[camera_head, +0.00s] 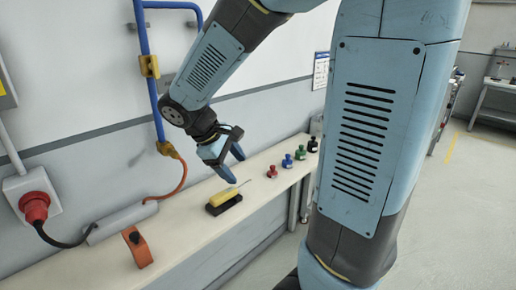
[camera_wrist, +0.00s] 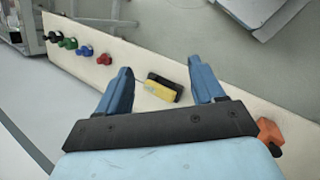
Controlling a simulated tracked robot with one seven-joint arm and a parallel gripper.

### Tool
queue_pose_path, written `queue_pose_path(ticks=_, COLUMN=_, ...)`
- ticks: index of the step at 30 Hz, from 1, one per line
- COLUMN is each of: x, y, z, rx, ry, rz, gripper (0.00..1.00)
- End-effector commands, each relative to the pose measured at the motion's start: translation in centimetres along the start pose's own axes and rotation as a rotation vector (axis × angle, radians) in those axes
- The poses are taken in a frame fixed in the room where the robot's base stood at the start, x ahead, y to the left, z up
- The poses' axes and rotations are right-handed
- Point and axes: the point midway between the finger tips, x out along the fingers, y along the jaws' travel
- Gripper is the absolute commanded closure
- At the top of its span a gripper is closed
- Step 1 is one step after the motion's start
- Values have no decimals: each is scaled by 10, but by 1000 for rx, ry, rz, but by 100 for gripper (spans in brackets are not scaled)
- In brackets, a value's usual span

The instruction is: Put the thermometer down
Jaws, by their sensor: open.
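The thermometer (camera_head: 224,197) is yellow with a thin metal probe. It rests on or against a black block (camera_head: 228,206) on the narrow bench; I cannot tell exactly how it is seated. In the wrist view the yellow thermometer (camera_wrist: 158,90) and the black block (camera_wrist: 170,86) show between and beyond my fingers. My gripper (camera_head: 230,163) is above the bench, over the thermometer and apart from it. Its blue fingers are spread wide with nothing between them, as the wrist view of my gripper (camera_wrist: 164,80) also shows.
Red (camera_head: 272,171), blue (camera_head: 288,160), green (camera_head: 300,152) and black (camera_head: 312,144) knobbed items stand in a row along the bench (camera_head: 190,222). An orange bracket (camera_head: 138,248) and a grey power strip (camera_head: 122,222) lie at the near end. A blue pipe (camera_head: 150,90) runs down the wall.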

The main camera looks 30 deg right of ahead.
Motion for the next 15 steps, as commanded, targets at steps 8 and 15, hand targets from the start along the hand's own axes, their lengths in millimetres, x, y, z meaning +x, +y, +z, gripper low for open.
queue_pose_path(ticks=8, x=-30, y=-10, z=50, rx=305, ry=207, rz=-116, gripper=32)
queue_pose_path(ticks=15, x=-56, y=-23, z=85, rx=553, ry=397, rz=-209, gripper=32)
